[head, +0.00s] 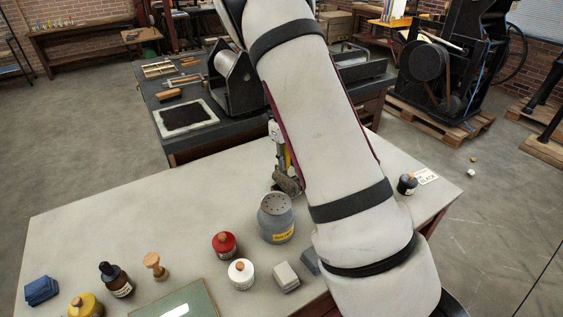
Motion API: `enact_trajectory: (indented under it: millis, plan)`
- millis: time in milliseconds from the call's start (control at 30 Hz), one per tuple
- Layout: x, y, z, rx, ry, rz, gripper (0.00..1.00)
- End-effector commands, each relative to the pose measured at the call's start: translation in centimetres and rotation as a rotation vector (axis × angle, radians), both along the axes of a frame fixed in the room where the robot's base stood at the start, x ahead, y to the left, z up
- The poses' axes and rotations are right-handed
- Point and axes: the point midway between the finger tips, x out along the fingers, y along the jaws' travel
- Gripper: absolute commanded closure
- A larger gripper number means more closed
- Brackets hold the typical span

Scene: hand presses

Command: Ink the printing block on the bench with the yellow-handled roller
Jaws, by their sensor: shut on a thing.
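My gripper (288,183) is partly hidden behind my pale arm, over the pale bench (110,225) beyond a grey canister. A narrow yellow piece (287,158) shows at it, and the gripper is shut on what looks like the yellow-handled roller. The roller's drum and whether it touches anything cannot be made out. I cannot pick out the printing block for certain. A small light grey block (286,277) and a green sheet or board (178,305) lie at the bench's near side. A black square in a pale frame (187,116) lies on the dark table behind.
The grey canister (277,218) stands close to my gripper. A red jar (224,245), a white jar (241,273), a wooden stamp (156,265), a brown bottle (116,280) and a blue cloth (41,290) stand nearer. A black jar (407,184) is at right. The bench's left-middle is clear.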

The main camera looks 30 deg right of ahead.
Motion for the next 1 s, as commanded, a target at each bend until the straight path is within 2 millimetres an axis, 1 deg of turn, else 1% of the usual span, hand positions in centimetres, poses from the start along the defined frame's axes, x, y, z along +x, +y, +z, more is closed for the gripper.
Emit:
enact_trajectory:
  millis: [133,467,800,900,1000]
  plan:
    - [0.1,-1.1,-0.1,0.0,0.0,-0.001,1.0]
    - [0.1,-2.2,0.0,-0.001,-0.001,-0.001,1.0]
    - [0.2,-4.6,0.1,-0.001,-0.001,-0.001,1.0]
    - [0.2,-5.0,0.2,-0.001,-0.001,0.0,1.0]
    - [0.2,-5.0,0.2,-0.001,-0.001,0.001,1.0]
